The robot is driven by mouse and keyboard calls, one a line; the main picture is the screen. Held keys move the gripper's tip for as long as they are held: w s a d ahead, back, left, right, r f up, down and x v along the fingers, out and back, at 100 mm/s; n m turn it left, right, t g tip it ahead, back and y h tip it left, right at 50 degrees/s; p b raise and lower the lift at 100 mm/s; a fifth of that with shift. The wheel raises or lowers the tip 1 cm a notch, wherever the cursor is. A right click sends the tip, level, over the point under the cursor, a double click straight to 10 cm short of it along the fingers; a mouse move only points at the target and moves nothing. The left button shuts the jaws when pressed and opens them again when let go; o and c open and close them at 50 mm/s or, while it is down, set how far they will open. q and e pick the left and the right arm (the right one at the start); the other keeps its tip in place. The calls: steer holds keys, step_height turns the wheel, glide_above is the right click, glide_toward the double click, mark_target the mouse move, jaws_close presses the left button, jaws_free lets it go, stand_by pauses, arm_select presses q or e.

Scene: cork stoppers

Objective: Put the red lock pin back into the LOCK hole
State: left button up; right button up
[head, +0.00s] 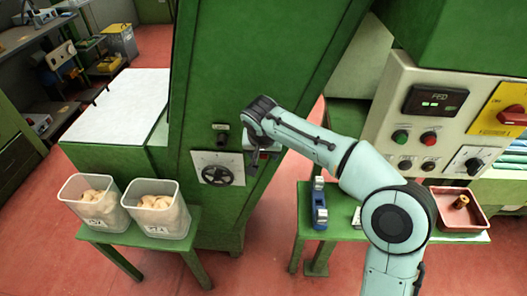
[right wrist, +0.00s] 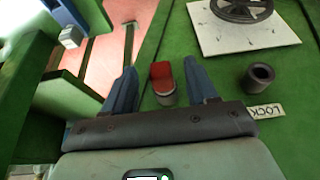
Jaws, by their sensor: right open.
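The red lock pin (right wrist: 161,72) shows in the right wrist view as a red piece with a grey end. It lies between the two blue fingers of my right gripper (right wrist: 160,68), with gaps on both sides. My right gripper is open. In the head view my right gripper (head: 256,163) is at the green cabinet front, right of the LOCK hole (head: 221,139); the pin cannot be made out there. The LOCK hole (right wrist: 260,75) is a dark round socket right of the fingers in the wrist view, beside its LOCK label (right wrist: 267,111). What supports the pin is unclear.
A white plate with a black handwheel (head: 216,175) is below the hole. Two bins of corks (head: 90,203) stand on a green bench at left. At right are a control panel (head: 425,115) and a red tray (head: 440,212) on a green table.

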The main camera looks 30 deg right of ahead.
jaws_close()
steer(key=shift+s+a+b, duration=0.4)
steer(key=shift+s+b, duration=0.1)
steer(key=shift+s, duration=0.1)
steer(key=s+a+b, duration=0.1)
steer(key=s+b, duration=0.1)
steer(key=s+a+b, duration=0.1)
steer(key=s, duration=0.1)
steer(key=shift+a, duration=0.35)
stand_by(0.5)
stand_by(0.3)
steer(key=s+a+b, duration=0.2)
steer(key=s, duration=0.1)
steer(key=shift+s+a, duration=0.1)
steer(key=shift+s, duration=0.05)
stand_by(0.4)
